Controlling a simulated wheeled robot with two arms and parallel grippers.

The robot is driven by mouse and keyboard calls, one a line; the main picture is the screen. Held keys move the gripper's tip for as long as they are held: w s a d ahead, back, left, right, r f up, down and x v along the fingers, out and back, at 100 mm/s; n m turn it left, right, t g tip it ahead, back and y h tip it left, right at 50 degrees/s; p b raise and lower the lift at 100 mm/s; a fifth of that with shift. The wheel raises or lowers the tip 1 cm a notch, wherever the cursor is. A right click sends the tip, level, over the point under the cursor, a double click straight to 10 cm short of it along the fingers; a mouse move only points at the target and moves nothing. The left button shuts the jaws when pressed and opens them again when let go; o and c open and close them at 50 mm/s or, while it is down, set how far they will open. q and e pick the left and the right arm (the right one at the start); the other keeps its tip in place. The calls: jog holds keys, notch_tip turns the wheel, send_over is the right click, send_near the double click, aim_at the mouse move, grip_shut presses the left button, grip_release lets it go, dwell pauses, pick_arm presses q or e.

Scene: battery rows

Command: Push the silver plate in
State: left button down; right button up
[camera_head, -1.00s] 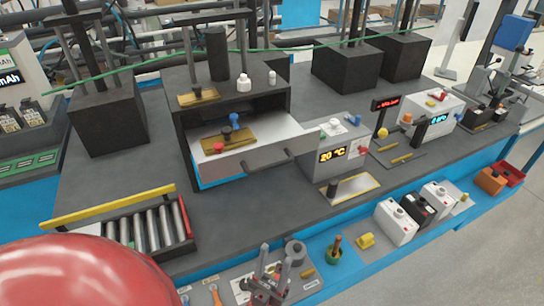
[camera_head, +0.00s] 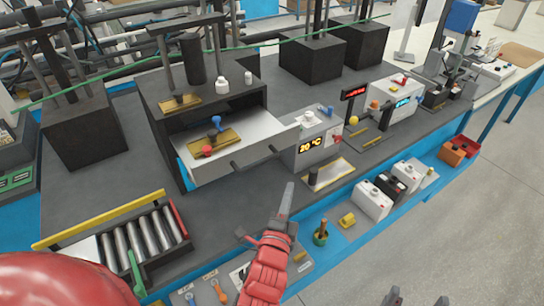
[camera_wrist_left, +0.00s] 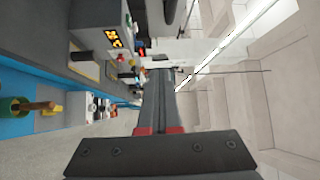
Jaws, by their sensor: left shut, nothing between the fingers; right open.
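The silver plate (camera_head: 232,150) sticks out of the front of a black box (camera_head: 165,110), with dark handles on its front edge and a small brass piece on top. My left gripper (camera_head: 288,190) is shut and empty. It is in front of the plate and to its right, apart from it, fingers pointing up in the picture. In the left wrist view its shut fingers (camera_wrist_left: 160,80) show, but I cannot make out the plate there. My right gripper (camera_head: 417,299) shows only its two spread fingertips at the bottom edge; it is open.
A grey box with a 20 °C display (camera_head: 318,138) stands right of the plate. A tray of silver cylinders (camera_head: 145,240) lies at the lower left. Small white and black boxes (camera_head: 372,200) stand on the blue ledge. The dark bench top in front of the plate is clear.

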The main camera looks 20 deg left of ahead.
pick_arm(q)
jog(key=a, duration=0.1)
jog(key=g+b, duration=0.1)
jog(key=b, duration=0.2)
send_near(282, 149)
jog(key=w+d, duration=0.3)
jog(key=shift+w+a+y+p, duration=0.4)
jog(key=shift+w+a+p, duration=0.45)
jog(key=shift+w+a, duration=0.35)
jog(key=shift+w+a+f, duration=0.1)
jog(key=shift+w+a, duration=0.2)
jog(key=shift+a, duration=0.1)
